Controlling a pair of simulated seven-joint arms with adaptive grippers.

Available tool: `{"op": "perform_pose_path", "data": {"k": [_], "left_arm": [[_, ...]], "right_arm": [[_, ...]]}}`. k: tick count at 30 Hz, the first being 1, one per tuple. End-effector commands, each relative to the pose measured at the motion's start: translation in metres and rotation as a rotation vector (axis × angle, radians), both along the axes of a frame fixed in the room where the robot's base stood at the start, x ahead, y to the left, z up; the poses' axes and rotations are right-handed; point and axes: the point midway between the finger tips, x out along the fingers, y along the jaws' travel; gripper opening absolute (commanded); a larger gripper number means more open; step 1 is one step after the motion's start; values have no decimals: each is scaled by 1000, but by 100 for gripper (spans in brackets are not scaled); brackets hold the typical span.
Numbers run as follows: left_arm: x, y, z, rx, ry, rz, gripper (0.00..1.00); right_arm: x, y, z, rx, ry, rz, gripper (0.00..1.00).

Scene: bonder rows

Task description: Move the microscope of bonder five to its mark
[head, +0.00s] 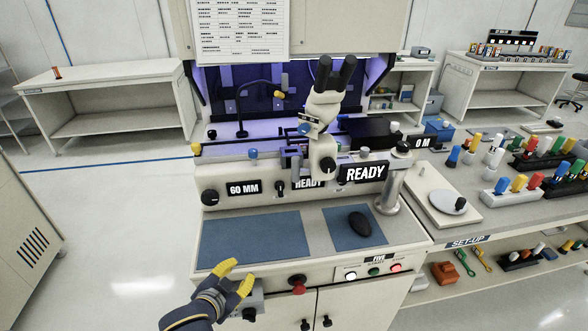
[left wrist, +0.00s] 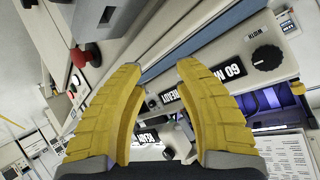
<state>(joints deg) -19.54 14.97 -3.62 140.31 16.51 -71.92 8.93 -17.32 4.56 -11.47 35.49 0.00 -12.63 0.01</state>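The microscope (head: 326,105) of the bonder marked FIVE is white with black eyepieces. It stands upright over the middle of the machine, near a silver post (head: 388,190) on the right. Its mark cannot be made out for certain. My left gripper (head: 236,273) has yellow fingers. It is open and empty at the front left edge of the bonder (head: 305,230), below and well apart from the microscope. In the left wrist view the open fingers (left wrist: 158,85) have nothing between them. My right gripper is not in view.
A blue mat (head: 248,240) and a black mouse (head: 360,224) lie on the bonder's front shelf. A red knob (head: 298,285) sticks out of the front panel. Open floor (head: 110,230) lies to the left.

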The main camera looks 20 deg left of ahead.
Motion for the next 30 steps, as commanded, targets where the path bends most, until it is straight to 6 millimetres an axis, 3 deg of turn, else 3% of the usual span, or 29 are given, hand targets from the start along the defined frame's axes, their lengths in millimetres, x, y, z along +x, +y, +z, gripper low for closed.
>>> {"op": "perform_pose_path", "data": {"k": [1,6,9,13,18,23,30], "left_arm": [[18,-2,20,-52,-58,-17,32],[66,-15,96,-277,-247,-96,32],[83,-20,139,-396,-333,-143,32],[93,-24,177,-501,-401,-188,32],[99,-27,199,-564,-437,-216,32],[111,-30,202,-573,-442,-219,32],[148,-43,201,-571,-441,-218,32]], "right_arm": [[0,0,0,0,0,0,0],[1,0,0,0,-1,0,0],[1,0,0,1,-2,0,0],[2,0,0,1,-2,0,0],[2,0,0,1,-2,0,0],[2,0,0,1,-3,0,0],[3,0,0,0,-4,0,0]]}}
